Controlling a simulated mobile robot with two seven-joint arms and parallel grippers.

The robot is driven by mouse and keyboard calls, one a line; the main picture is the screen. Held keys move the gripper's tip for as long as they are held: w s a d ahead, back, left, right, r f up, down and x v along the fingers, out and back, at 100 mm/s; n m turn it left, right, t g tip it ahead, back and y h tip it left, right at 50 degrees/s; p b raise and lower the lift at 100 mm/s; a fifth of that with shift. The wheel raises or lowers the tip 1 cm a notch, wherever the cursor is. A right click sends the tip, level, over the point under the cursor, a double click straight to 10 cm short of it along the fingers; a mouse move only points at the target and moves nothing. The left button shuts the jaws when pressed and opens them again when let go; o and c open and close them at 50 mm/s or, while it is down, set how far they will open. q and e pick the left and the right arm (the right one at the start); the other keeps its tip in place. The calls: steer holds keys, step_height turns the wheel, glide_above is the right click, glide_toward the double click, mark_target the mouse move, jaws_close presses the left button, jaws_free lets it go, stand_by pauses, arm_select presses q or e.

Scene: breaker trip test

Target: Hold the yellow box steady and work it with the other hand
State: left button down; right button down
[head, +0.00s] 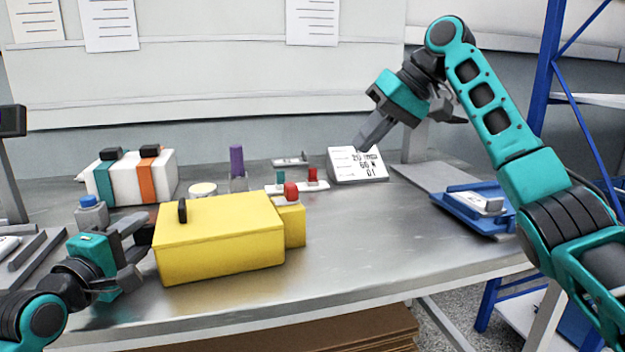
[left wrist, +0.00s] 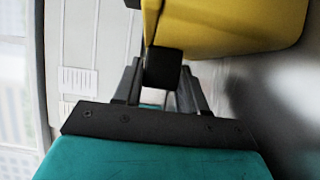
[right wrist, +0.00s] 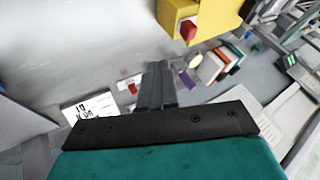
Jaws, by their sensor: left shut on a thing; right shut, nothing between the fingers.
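The yellow box (head: 218,240) stands on the metal bench, with a black lever (head: 182,210) on top. A smaller yellow block with a red knob (head: 291,192) is at its right end; the knob also shows in the right wrist view (right wrist: 188,30). My left gripper (head: 138,250) is at the box's left end. In the left wrist view its fingers are shut on a black block (left wrist: 162,68) against the yellow box (left wrist: 225,25). My right gripper (head: 364,145) is shut and empty, raised beside the white sign, right of and apart from the box.
A white sign (head: 357,168) with black print stands at the back. A purple post (head: 237,162), small red and green pieces, and a white case with coloured bands (head: 130,178) stand behind the box. A blue tray (head: 472,212) lies at right. The front middle bench is clear.

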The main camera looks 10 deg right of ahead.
mark_target(294, 185)
stand_by(0.3)
steer(key=w+a+f, duration=0.3)
steer(key=a+f, duration=0.5)
steer(key=a, duration=0.1)
stand_by(0.4)
steer(key=shift+s+a, duration=0.2)
steer(key=shift+a, duration=1.25)
